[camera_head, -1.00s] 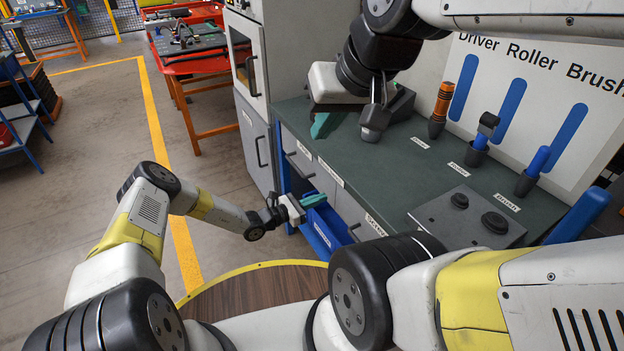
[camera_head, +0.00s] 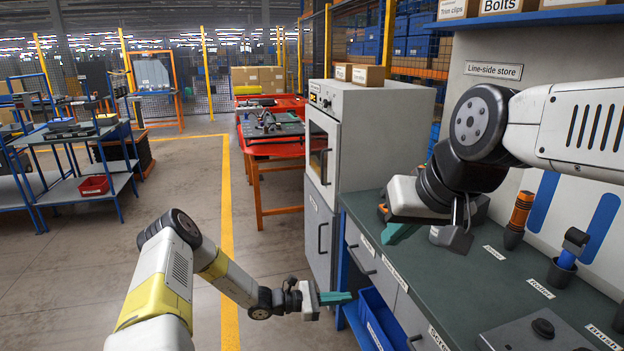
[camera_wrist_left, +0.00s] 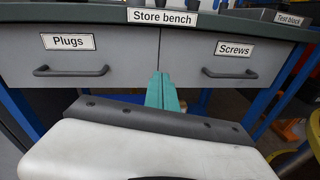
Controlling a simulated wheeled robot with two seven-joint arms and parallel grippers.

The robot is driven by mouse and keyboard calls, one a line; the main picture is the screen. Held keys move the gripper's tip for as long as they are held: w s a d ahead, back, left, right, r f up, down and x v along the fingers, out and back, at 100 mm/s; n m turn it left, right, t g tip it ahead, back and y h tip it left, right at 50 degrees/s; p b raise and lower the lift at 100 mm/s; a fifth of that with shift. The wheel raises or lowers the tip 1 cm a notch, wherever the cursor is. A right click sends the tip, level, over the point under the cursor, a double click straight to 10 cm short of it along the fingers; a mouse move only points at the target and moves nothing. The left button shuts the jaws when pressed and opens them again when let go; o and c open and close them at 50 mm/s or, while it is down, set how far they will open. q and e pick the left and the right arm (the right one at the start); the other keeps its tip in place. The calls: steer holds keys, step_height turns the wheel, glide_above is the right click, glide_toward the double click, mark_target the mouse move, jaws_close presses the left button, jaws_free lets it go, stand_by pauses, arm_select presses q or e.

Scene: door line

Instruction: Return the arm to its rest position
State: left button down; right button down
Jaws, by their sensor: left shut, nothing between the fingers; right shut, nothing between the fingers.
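My left arm comes in from the lower left in the head view. Its gripper (camera_head: 336,298) has its teal fingers together and empty, low in front of the store bench (camera_head: 385,290), near a blue bin (camera_head: 374,318). In the left wrist view the shut teal fingers (camera_wrist_left: 162,92) point at the bench front, between the Plugs drawer (camera_wrist_left: 75,55) and the Screws drawer (camera_wrist_left: 232,57); both drawers look closed. My right arm reaches in from the right. Its gripper (camera_head: 398,233) is shut above the bench top's left part, with nothing seen between its fingers.
An orange-handled driver (camera_head: 519,214) and a roller (camera_head: 569,252) stand in holders on the bench. A grey cabinet (camera_head: 320,235) and a red table (camera_head: 272,150) stand beyond. Floor (camera_head: 190,180) to the left is clear.

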arm_select(q)
steer(key=s+a+r+m+g+y, duration=0.1)
steer(key=s+a+r+m+y, duration=0.25)
steer(key=r, duration=0.55)
steer(key=s+a+r+m+g+y, duration=0.1)
steer(key=s+a+r+m+y, duration=0.1)
steer(key=a+r+m, duration=0.45)
steer(key=s+a+r+m+g+y, duration=0.1)
steer(key=s+r+m+y, duration=0.2)
steer(key=r, duration=0.7)
steer(key=s+a+r+m+t+y, duration=0.5)
steer(key=s+a+r+t+y, duration=0.1)
steer(key=s+a+r, duration=0.7)
steer(key=s+r+t, duration=0.1)
steer(key=s+r, duration=0.1)
steer(key=s, duration=0.1)
steer(key=shift+s+a+r, duration=0.25)
steer(key=shift+s+a, duration=0.1)
steer(key=shift+s, duration=0.05)
